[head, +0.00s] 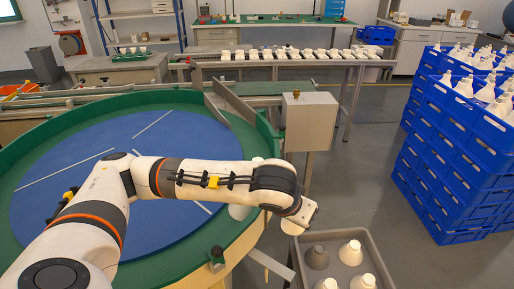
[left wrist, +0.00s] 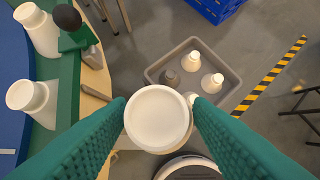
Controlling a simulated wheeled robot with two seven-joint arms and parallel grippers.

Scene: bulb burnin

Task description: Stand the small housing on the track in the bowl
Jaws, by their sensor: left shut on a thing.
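My left gripper (left wrist: 159,112) is shut on a white round-ended housing (left wrist: 158,118), seen end-on between its teal fingers. In the head view the left gripper (head: 300,218) hangs just outside the bowl's right rim, near the grey tray, and mostly hides what it holds. The bowl has a green track and rim (head: 25,178) around a blue floor (head: 70,190). Two white housings stand on the track in the left wrist view, one farther (left wrist: 38,30) and one nearer (left wrist: 30,96). One track housing (head: 240,212) is partly hidden by my arm in the head view. My right gripper is not in view.
A grey tray (left wrist: 229,104) beside the bowl holds several white housings and one grey one (head: 317,257). A knob (left wrist: 67,18) on a green bracket stands at the bowl's rim. Stacked blue crates (head: 450,150) of white housings stand right. Floor between them is clear.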

